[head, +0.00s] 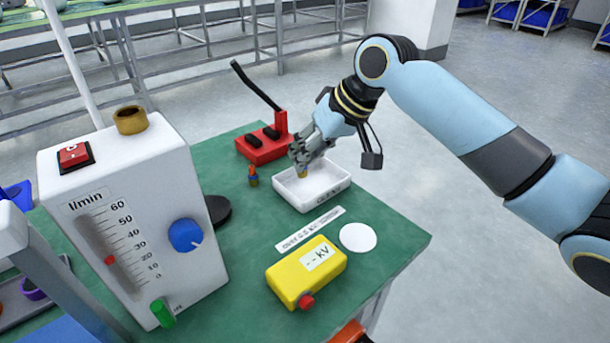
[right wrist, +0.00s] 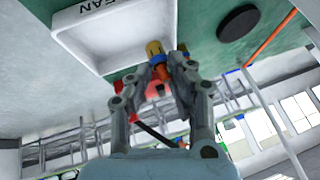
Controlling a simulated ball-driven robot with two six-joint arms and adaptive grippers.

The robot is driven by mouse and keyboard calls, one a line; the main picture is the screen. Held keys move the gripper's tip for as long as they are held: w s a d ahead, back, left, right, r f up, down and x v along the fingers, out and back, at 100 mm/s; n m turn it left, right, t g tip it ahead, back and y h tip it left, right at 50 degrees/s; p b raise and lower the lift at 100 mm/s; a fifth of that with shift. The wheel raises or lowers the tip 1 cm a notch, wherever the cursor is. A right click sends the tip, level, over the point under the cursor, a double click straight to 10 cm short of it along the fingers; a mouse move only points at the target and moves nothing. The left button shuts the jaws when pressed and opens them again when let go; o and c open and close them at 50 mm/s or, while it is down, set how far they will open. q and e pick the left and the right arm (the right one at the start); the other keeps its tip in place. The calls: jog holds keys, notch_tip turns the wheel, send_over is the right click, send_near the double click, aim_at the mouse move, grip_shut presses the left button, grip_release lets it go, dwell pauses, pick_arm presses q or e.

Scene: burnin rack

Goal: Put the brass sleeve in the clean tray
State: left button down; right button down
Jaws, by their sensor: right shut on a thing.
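The brass sleeve (head: 302,174) is a small yellow-brown cylinder at the tips of my right gripper (head: 303,166). The gripper is shut on it and points down at the back left part of the clean tray (head: 338,186). This white tray has lettering on its front wall, and its visible floor is empty. In the right wrist view the sleeve (right wrist: 154,48) sticks out past the fingertips, beside the tray's edge (right wrist: 98,58). I cannot tell whether the sleeve touches the tray. My left gripper is not in view.
A small orange and blue part (head: 253,178) stands left of the tray. A red stand (head: 263,150) with a black lever is behind it. A yellow meter (head: 307,272), a white disc (head: 358,237) and a tall flow meter box (head: 140,220) with a brass-coloured ring (head: 130,120) are nearer.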

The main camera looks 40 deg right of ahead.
aim_at(305, 174)
jog(key=shift+w+a+f, duration=0.1)
jog(key=shift+w+f, duration=0.1)
jog(key=shift+w, duration=0.05)
jog(key=shift+f, duration=2)
jog(key=shift+f, duration=0.1)
jog(key=c, duration=1.2)
grip_release()
jog(key=p+v, duration=0.1)
jog(key=v, duration=1.1)
jog(key=shift+p, duration=0.3)
